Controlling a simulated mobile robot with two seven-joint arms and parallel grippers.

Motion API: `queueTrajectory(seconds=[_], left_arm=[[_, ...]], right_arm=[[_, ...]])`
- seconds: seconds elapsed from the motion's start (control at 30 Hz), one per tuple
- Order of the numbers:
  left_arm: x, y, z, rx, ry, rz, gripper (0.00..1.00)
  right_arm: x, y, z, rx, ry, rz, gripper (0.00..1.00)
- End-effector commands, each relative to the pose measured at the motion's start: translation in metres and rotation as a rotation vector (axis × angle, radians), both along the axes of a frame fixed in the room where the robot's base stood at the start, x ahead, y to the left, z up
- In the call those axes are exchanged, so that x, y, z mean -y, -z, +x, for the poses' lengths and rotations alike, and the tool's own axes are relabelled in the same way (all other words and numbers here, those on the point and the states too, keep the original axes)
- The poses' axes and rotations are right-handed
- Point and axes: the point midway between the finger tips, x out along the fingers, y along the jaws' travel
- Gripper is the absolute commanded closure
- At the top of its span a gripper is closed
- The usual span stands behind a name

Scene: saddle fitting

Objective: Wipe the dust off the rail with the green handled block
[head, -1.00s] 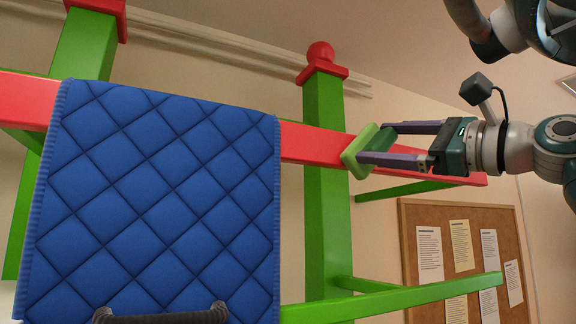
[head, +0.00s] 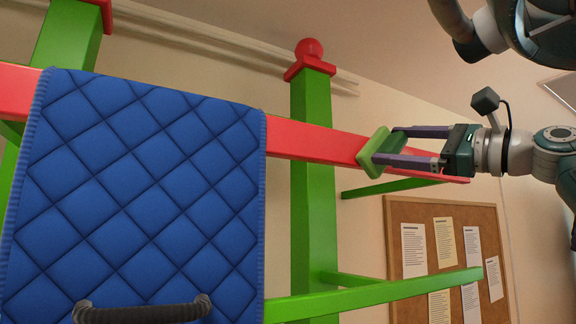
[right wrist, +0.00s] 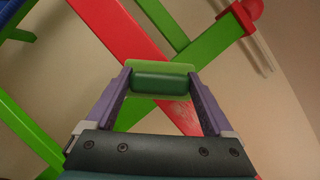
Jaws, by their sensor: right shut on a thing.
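The red rail (head: 315,140) runs across the head view, sloping down to the right. My right gripper (head: 403,148) is shut on the handle of the green block (head: 374,150), whose pad side lies at the rail right of the green post. In the right wrist view the block (right wrist: 162,67) sits between the purple fingers (right wrist: 162,85) over the red rail (right wrist: 117,37). A pale greyish, streaky patch of dust (right wrist: 180,112) shows on the rail beside the block. I cannot tell whether the pad touches the rail. My left gripper is not in view.
A blue quilted pad (head: 140,190) with a dark handle (head: 142,312) hangs over the rail at left. A green post (head: 314,190) with a red ball top stands behind the rail. Lower green bars (head: 375,294) stick out right. A cork board (head: 408,284) hangs on the wall.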

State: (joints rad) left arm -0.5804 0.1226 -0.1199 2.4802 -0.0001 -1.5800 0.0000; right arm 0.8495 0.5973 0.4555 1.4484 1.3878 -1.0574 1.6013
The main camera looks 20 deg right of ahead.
Motion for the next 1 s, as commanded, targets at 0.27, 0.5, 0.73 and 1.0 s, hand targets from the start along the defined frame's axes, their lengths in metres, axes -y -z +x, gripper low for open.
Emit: queueTrajectory(seconds=[0.27,0.5,0.73,1.0], left_arm=[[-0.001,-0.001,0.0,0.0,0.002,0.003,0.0],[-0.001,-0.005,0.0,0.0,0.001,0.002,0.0],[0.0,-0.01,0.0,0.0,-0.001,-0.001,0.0],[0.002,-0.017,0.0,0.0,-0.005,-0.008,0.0]], right_arm=[[0.015,-0.001,0.0,0.002,-0.001,0.001,0.57],[0.034,-0.002,0.003,0.002,0.001,0.003,0.57],[0.05,-0.001,0.006,0.0,0.001,0.001,0.57],[0.065,-0.002,0.007,-0.003,0.005,0.004,0.57]])
